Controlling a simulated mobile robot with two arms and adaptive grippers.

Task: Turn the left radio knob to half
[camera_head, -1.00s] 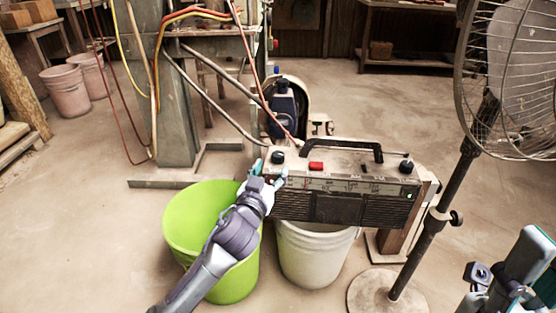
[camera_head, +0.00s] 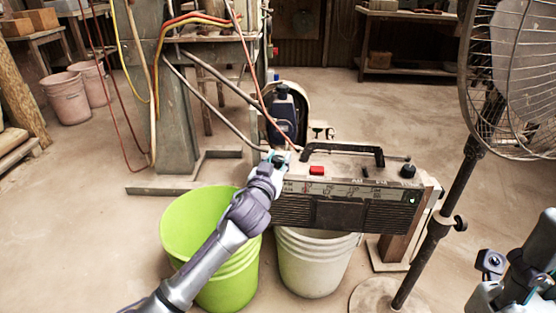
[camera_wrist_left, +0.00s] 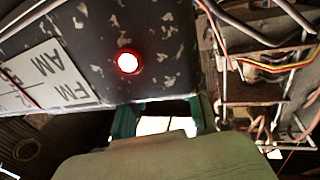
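The radio (camera_head: 345,213) stands upright in the head view, with a carry handle, a red button (camera_head: 316,170) and a dark right knob (camera_head: 407,171) on top. My left gripper (camera_head: 277,160) is at the top left corner, over the left knob, which it mostly hides. In the left wrist view its two teal fingers (camera_wrist_left: 163,117) stand apart, close to the radio's worn dark top (camera_wrist_left: 150,35); I cannot tell whether they touch the knob. My right gripper (camera_head: 505,285) is at the lower right, away from the radio, its fingers unclear.
A green bucket (camera_head: 185,225) stands below my left arm and a white bucket (camera_head: 312,268) stands under the radio. A fan on a stand (camera_head: 440,222) is close on the right. A machine with hoses (camera_head: 170,100) stands behind at the left.

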